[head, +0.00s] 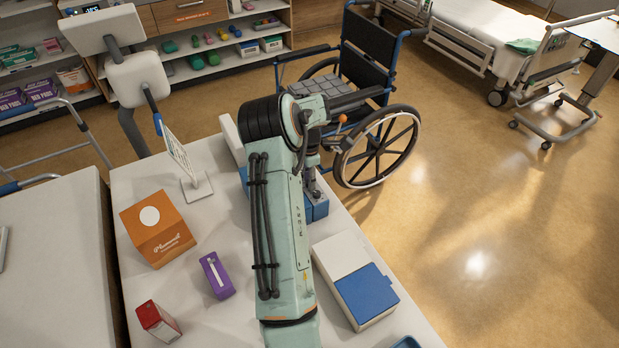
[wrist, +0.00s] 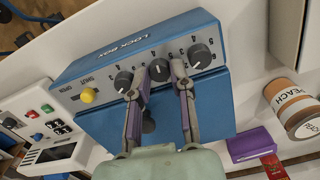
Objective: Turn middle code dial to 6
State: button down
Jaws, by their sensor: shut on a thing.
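The blue lock box (wrist: 110,65) fills the middle of the wrist view, with three dark dials along its numbered panel. The middle code dial (wrist: 159,70) sits between the fingertips of my gripper (wrist: 168,67), which is shut on it. The fingers partly cover the dial, and I cannot read its setting. The left dial (wrist: 122,82) and right dial (wrist: 200,55) stand clear on either side. A yellow button (wrist: 88,95) is at the panel's left end. In the head view my arm hides most of the lock box (head: 319,207).
On the table stand an orange carton (head: 158,228), a purple box (head: 217,275), a red box (head: 158,320), a white-and-blue box (head: 366,294) and a sign on a stand (head: 181,160). A wheelchair (head: 375,75) is behind. A peach jar (wrist: 292,105) shows right of the lock box.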

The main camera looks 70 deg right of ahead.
jog(key=m, duration=0.6)
dwell(0.6)
jog(key=c, duration=1.2)
grip_release()
jog(key=shift+c, duration=0.2)
notch_tip(320, 180, up, 12)
